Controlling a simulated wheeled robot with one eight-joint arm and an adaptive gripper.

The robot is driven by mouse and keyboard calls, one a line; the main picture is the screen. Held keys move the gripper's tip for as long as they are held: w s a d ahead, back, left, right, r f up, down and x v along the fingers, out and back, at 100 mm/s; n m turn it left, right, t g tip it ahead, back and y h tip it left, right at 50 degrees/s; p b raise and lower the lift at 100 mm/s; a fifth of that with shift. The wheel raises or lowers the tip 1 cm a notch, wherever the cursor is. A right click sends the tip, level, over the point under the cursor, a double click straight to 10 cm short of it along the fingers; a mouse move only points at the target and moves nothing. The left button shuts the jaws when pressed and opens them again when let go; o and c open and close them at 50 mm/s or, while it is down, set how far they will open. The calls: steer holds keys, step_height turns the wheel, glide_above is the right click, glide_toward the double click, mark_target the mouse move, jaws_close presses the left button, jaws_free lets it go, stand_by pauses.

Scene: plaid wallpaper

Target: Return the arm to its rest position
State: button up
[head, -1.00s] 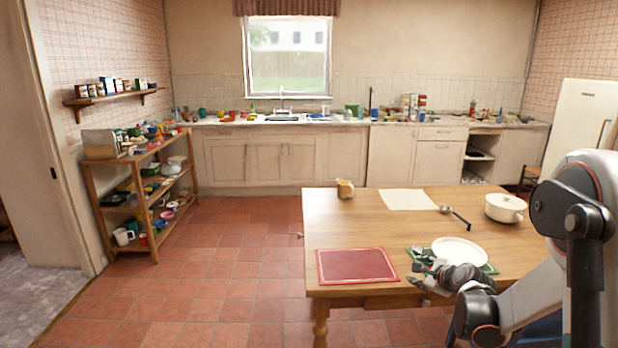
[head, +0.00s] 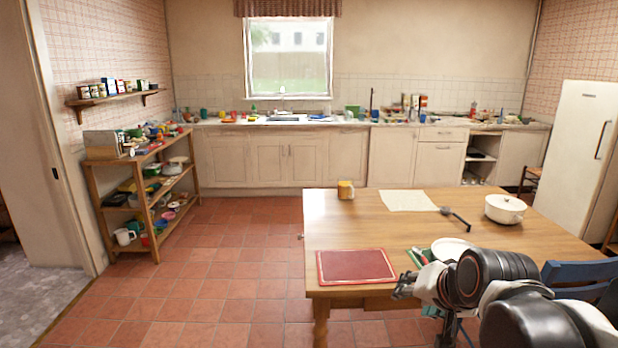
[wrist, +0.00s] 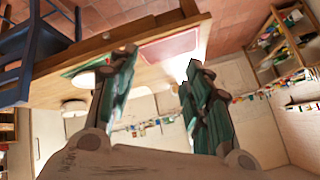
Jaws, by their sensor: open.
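My gripper (head: 404,286) is at the near edge of the wooden table (head: 345,225), just right of the red board, in the head view. My arm reaches in from the lower right and is bent low there, covering part of the table's near right side. In the wrist view my gripper (wrist: 160,70) shows two dark green-grey fingers spread apart with nothing between them. That view is tilted, with the table and the red board beyond the fingertips.
On the table are a red board (head: 355,266), a white plate (head: 450,247) partly hidden by my arm, a ladle (head: 455,216), a white pot (head: 505,208) and a jar (head: 345,190). A blue chair (head: 580,272) stands at right. The floor (head: 220,290) left of the table is clear.

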steer(key=s+f+n, duration=0.1)
steer(key=s+n, duration=0.2)
steer(key=s, duration=0.3)
steer(key=s+a+f+n+g, duration=0.1)
steer(key=s+f+n, duration=0.1)
steer(key=s, duration=0.5)
steer(key=shift+a+f+n+h+b, duration=0.3)
steer(key=shift+n+h+b, duration=0.1)
